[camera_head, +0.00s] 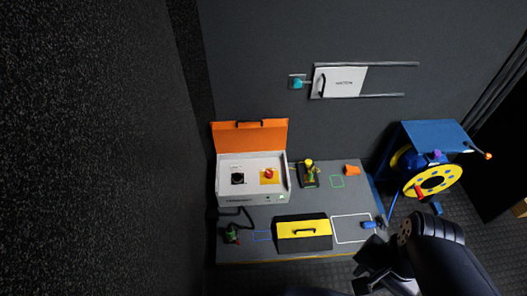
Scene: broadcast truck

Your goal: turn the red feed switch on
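The red switch (269,174) is a small red knob on a yellow plate, on the panel of a white case (235,199) with a raised orange lid (249,134). Its on or off position is too small to read. A black knob (237,179) sits to its left on the same panel. My gripper (360,271) is dark and low in the view, right of and nearer than the case, well apart from the switch. Its fingers blend into the dark floor, so their opening is unclear. No object shows in it.
The case stands on a grey worktop (340,201). A black and yellow box (304,233) lies in front of it. A green and yellow tool (309,174) and an orange item (352,170) stand to its right. A blue and yellow reel (433,178) is far right.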

